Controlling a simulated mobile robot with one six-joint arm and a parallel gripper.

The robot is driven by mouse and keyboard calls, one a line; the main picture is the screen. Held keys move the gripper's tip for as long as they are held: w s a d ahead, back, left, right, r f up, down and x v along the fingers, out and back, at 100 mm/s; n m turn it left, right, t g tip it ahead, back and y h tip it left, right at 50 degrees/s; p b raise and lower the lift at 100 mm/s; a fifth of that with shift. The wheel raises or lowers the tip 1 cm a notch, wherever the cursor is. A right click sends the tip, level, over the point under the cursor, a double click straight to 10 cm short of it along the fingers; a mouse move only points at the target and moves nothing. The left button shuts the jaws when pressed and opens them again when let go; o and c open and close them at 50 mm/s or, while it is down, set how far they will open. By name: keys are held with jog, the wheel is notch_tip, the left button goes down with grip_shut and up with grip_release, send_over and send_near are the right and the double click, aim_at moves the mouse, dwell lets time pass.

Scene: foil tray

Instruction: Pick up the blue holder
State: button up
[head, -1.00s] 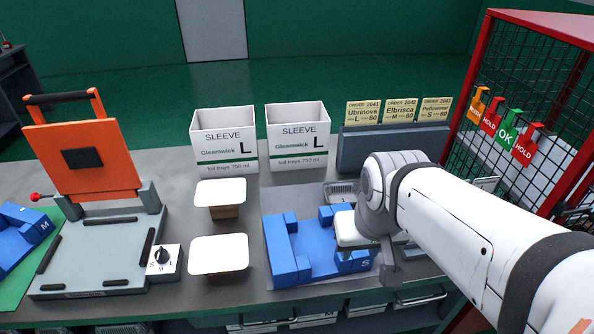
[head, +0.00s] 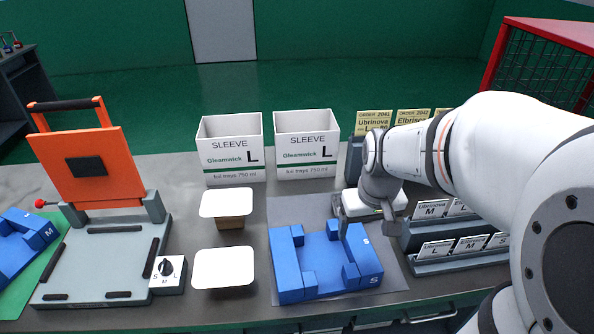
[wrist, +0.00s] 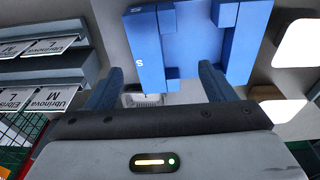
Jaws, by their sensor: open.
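The blue holder (head: 322,264) marked S lies on a grey mat (head: 395,283) at the front middle of the bench in the head view. It is an open frame with raised blocks. It also shows at the top of the wrist view (wrist: 190,45). My gripper (head: 365,224) is at the holder's far right corner. In the wrist view my gripper (wrist: 160,87) has its fingers apart, with the holder's S end beyond and partly between them. The right finger overlaps the holder's edge in the picture. I cannot tell whether they touch. Nothing is held.
White-lidded trays (head: 224,268) stand left of the mat. Two sleeve boxes (head: 234,150) stand behind. A press with an orange lid (head: 85,165) and another blue holder (head: 22,243) marked M are left. Card racks (head: 462,262) stand close on the right. A foil tray (wrist: 141,98) lies near my fingers.

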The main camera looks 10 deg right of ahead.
aim_at(360, 242)
jog(key=shift+g, duration=0.7)
jog(key=w+f, duration=0.2)
jog(key=w+d+f, duration=0.1)
jog(key=w+f, duration=0.1)
jog(key=w+d+f, duration=0.1)
jog(key=w+f, duration=0.1)
jog(key=shift+w+d+f+p, duration=0.25)
jog(key=shift+p, duration=0.1)
jog(key=shift+w+f+p, duration=0.1)
jog(key=shift+f+p, duration=0.5)
jog(key=shift+f, duration=3.4)
jog(key=c, duration=1.4)
jog(key=shift+c, duration=0.6)
jog(key=shift+r, duration=0.15)
